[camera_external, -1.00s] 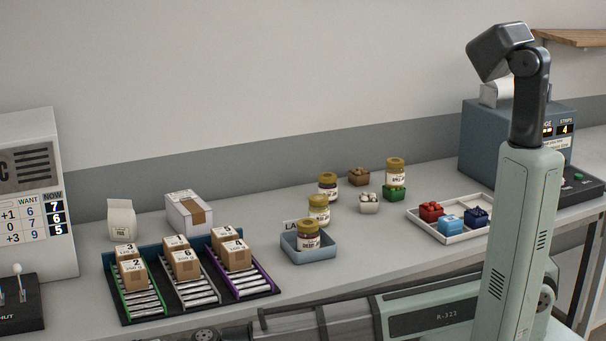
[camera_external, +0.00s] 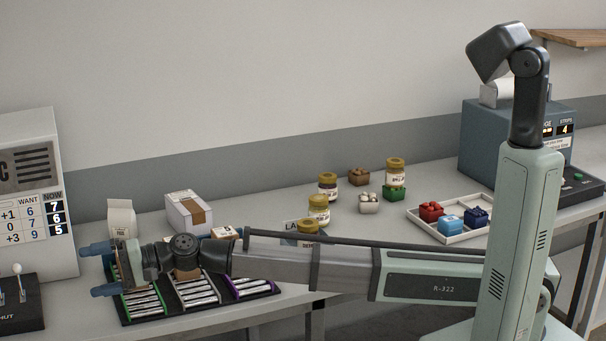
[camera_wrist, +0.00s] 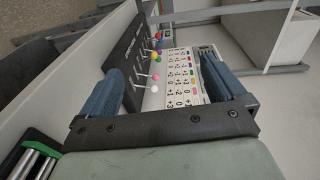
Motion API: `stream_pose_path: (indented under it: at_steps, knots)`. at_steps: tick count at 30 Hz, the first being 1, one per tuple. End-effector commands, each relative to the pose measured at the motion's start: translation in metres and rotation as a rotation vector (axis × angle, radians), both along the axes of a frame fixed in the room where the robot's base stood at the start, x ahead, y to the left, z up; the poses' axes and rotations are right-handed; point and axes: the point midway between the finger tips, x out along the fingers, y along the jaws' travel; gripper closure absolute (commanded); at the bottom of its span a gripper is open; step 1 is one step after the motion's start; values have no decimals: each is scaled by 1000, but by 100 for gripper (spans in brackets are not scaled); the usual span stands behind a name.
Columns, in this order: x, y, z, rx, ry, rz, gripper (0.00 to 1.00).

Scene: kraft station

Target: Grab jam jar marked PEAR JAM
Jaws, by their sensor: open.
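Several jam jars with gold lids stand on the bench in the external view: a dark jar (camera_external: 327,187), a yellowish jar (camera_external: 318,209), a pale jar (camera_external: 395,172) at the back right, and a jar (camera_external: 308,227) at the blue-grey bin, mostly hidden by my arm. Their labels are too small to read, so I cannot tell which is PEAR JAM. My gripper (camera_external: 97,270) is open and empty at the far left, well away from the jars. In the wrist view its two blue fingers (camera_wrist: 160,88) are spread, and no jar shows.
Roller lanes (camera_external: 200,291) with boxes lie under my arm. A white carton (camera_external: 188,212) and a small bag (camera_external: 121,218) stand behind. A lever panel (camera_wrist: 138,60) is ahead of the fingers.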

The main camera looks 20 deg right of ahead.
Motion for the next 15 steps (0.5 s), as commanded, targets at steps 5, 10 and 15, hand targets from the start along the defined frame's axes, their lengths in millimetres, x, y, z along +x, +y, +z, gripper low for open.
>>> stream_pose_path:
  at_steps: [5, 10, 15]
  knots:
    - [69, -47, 0, -142, -233, 54, 3]
    - [129, -103, -7, -306, -429, 114, 3]
    - [186, -168, -16, -486, -580, 182, 3]
